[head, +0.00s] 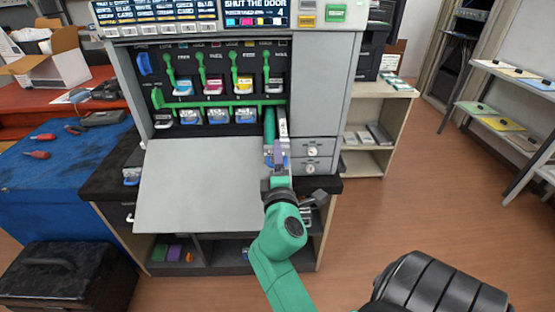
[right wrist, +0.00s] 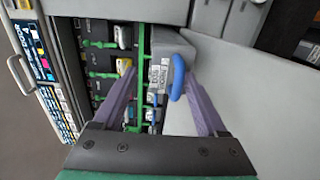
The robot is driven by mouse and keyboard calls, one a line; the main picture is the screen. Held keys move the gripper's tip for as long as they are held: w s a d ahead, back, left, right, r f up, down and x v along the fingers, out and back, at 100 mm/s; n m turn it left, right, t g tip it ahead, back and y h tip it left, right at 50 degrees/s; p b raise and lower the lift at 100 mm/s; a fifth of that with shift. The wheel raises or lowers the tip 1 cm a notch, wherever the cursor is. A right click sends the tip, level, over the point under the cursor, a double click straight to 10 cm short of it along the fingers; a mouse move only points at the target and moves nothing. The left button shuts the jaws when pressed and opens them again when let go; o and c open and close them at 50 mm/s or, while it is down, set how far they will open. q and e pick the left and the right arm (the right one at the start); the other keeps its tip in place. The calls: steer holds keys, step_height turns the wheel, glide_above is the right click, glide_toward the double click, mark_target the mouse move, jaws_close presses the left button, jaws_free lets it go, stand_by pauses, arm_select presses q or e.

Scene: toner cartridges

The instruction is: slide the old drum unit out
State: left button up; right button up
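The printer (head: 322,75) stands with its front door (head: 205,185) folded down. A grey unit with a white label (right wrist: 158,75) and a blue loop handle (right wrist: 178,77) shows in the right wrist view; I take it for the drum unit. In the head view it seems to be the pale block (head: 282,124) at the bay's right side, partly hidden by my arm. My right gripper (right wrist: 158,74) is open, its purple fingers on either side of the unit's front, the handle nearer the right finger. It also shows in the head view (head: 277,150). My left gripper is out of view.
Green levers (head: 203,68) and a green bar (head: 215,103) cross the bay. Several silver-fronted units (head: 217,117) sit in a row below. The screen (head: 255,14) reads "SHUT THE DOOR". A blue-covered table (head: 60,165) stands left; floor is clear at right (head: 405,190).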

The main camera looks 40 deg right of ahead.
steer(key=shift+s+a+f, duration=0.15)
steer(key=shift+a+f, duration=0.05)
steer(key=shift+f, duration=0.1)
steer(key=shift+s+a+r, duration=0.5)
steer(key=shift+s, duration=0.15)
stand_by(0.5)
steer(key=shift+s, duration=0.1)
steer(key=shift+s+a+f+b, duration=0.15)
steer(key=shift+f+b, duration=0.25)
steer(key=shift+f, duration=0.05)
steer(key=shift+s+a+f+b, duration=0.1)
steer(key=shift+f+b, duration=0.3)
stand_by(0.4)
